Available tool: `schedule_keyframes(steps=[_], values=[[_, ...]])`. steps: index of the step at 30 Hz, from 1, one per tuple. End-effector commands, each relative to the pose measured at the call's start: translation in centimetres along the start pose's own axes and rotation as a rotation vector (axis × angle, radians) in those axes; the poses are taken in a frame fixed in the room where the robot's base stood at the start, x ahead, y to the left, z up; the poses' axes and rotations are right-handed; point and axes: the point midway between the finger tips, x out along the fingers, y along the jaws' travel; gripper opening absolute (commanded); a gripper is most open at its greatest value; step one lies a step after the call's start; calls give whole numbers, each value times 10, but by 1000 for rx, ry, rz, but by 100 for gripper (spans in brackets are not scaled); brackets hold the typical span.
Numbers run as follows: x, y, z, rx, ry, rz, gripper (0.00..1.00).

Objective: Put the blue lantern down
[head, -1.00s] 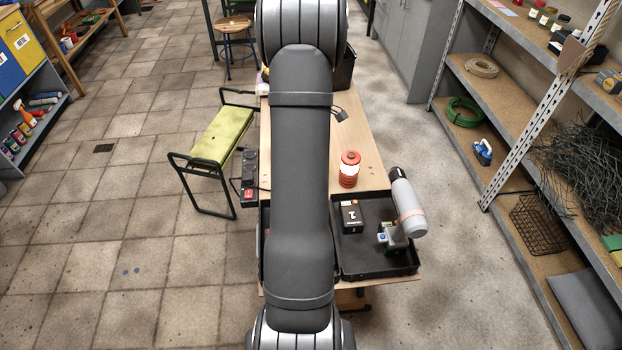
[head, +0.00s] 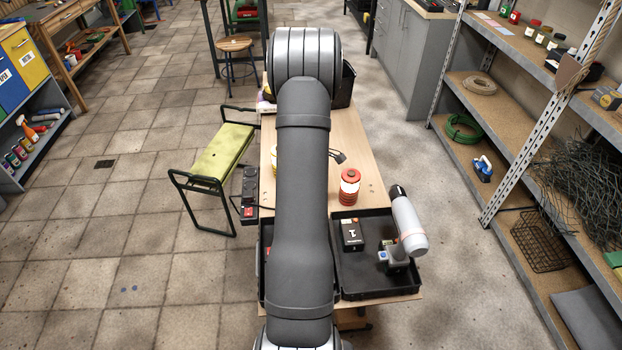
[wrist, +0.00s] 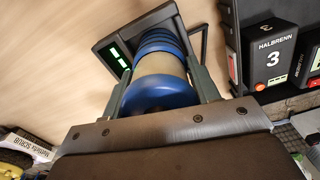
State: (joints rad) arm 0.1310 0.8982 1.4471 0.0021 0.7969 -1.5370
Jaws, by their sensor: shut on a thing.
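The blue lantern (wrist: 150,92) shows in the wrist view, with blue rings at its far end, a pale middle and a round blue end nearest the camera. My gripper (wrist: 158,88) is shut on it, one finger on each side. In the head view the lantern and my gripper are hidden behind my arm. The wooden table top (wrist: 45,55) lies beyond the lantern. I cannot tell whether the lantern touches it.
A dark-framed device with green lights (wrist: 114,55) is close by the lantern. A black battery marked 3 (wrist: 270,55) is at right. On the table (head: 362,150) stand a red lantern (head: 349,187) and a black tray (head: 380,292) with a battery and a drill (head: 408,222).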

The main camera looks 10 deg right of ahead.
Motion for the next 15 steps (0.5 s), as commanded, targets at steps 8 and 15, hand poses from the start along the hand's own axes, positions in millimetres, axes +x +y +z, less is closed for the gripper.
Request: schedule_keyframes(steps=[8,15], values=[[1,1,0,0,0,2,24],[5,0,0,0,0,2,73]])
